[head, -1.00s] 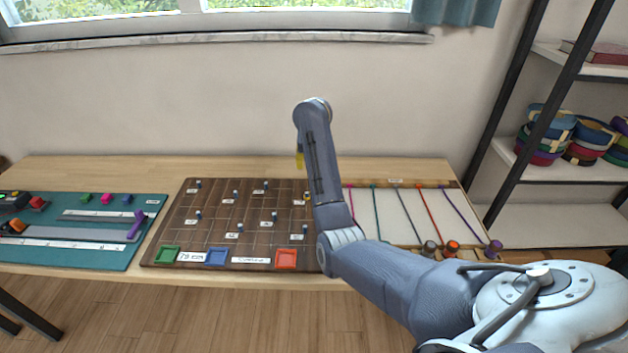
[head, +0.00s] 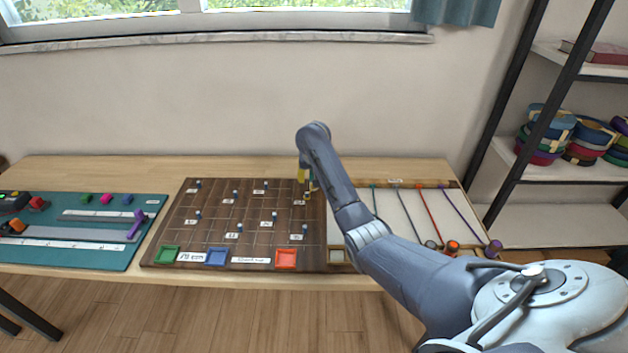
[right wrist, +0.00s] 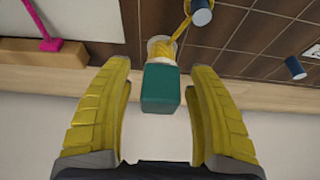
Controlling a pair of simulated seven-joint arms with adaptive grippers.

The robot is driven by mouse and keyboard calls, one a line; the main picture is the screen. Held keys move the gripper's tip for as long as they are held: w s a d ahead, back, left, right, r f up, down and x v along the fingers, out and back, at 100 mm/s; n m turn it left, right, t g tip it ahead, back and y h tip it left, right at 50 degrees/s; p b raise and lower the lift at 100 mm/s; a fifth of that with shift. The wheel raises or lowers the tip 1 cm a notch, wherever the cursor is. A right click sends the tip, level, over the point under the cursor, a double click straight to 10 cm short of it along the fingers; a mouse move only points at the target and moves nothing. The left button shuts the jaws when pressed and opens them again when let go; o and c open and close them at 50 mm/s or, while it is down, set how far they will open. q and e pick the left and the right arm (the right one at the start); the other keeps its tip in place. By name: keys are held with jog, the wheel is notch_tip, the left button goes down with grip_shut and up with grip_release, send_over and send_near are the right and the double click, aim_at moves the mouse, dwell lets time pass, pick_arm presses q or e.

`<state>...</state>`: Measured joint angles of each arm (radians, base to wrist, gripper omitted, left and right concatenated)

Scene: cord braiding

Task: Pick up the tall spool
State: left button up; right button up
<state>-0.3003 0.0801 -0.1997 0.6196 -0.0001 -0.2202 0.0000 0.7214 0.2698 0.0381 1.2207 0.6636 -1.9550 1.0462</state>
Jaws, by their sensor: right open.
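What looks like the tall spool shows in the right wrist view: a teal block-like part (right wrist: 160,88), with a pale body and yellow cord (right wrist: 161,47) just beyond it. I cannot tell for sure that these are one piece. My right gripper (right wrist: 162,110) is open, its yellow fingers on either side of the teal part, with gaps between. In the head view my right gripper (head: 304,173) is over the back right corner of the brown board (head: 250,215), where small yellow cord shows. My left gripper is out of view.
Blue-topped pegs stand on the board; one (right wrist: 202,12) is close to the yellow cord. A white panel with coloured cords (head: 408,222) lies to the right. A teal mat (head: 80,255) with tools is at the left. The wall is behind the table.

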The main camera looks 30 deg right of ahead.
jog(key=shift+w+d+f, duration=0.1)
jog(key=shift+f, duration=0.05)
grip_shut()
dwell(0.4)
notch_tip(320, 180, up, 10)
jog(key=shift+r, duration=0.1)
dwell(0.7)
